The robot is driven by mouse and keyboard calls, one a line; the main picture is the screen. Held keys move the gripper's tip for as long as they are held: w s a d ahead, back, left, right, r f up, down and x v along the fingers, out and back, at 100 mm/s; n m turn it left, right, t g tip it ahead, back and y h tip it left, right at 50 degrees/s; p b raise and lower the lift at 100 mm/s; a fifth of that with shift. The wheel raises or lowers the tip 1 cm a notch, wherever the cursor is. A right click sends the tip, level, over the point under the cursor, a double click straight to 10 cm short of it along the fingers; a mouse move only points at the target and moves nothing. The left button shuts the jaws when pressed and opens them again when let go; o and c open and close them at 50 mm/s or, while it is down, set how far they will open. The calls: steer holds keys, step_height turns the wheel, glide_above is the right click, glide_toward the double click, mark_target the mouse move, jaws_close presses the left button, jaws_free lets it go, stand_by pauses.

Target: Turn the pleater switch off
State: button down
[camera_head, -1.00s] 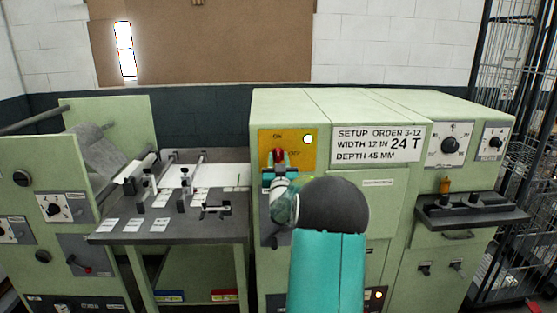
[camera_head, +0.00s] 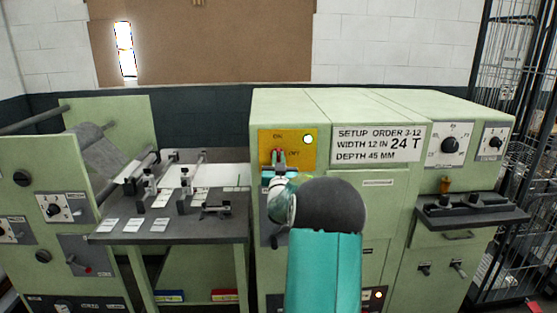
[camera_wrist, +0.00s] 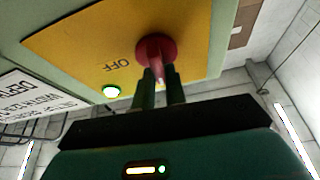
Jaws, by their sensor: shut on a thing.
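The pleater switch is a red rotary knob (camera_wrist: 152,48) with a narrow grip, on a yellow plate (camera_head: 266,140) on the green machine's front. The plate reads ON above the knob and OFF to its right. A green lamp (camera_head: 308,139) on the plate is lit; it also shows in the wrist view (camera_wrist: 111,92). My gripper (camera_wrist: 160,82) is shut on the knob's grip, one dark finger on each side. In the head view my gripper (camera_head: 279,158) hides most of the knob, so its exact angle is hard to tell.
A setup sign (camera_head: 378,144) is right of the plate. A dark shelf (camera_head: 472,216) juts from the machine farther right. A grey worktable (camera_head: 180,228) with clamps stands left. A wire cage (camera_head: 510,80) stands at the far right.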

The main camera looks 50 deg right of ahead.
steer(key=m+g, duration=0.1)
steer(key=m, duration=0.1)
steer(key=m+g+h, duration=0.1)
steer(key=m, duration=0.2)
steer(key=shift+m+g+h, duration=0.3)
steer(key=m+g, duration=0.1)
steer(key=m, duration=0.2)
steer(key=m+g, duration=0.1)
steer(key=m, duration=0.2)
steer(key=shift+g, duration=0.4)
steer(key=m+g, duration=0.2)
steer(key=m, duration=0.3)
steer(key=shift+s+d, duration=0.1)
steer(key=shift+f+m+g+y, duration=0.1)
steer(key=shift+m+g+y, duration=0.3)
steer(key=shift+m, duration=0.75)
steer(key=shift+f+m+g+y, duration=0.15)
steer(key=shift+m+y, duration=0.35)
steer(key=shift+m, duration=0.65)
steer(key=c, duration=1.4)
jaws_free()
steer(key=shift+c, duration=0.2)
steer(key=v, duration=1.3)
steer(key=shift+a, duration=0.35)
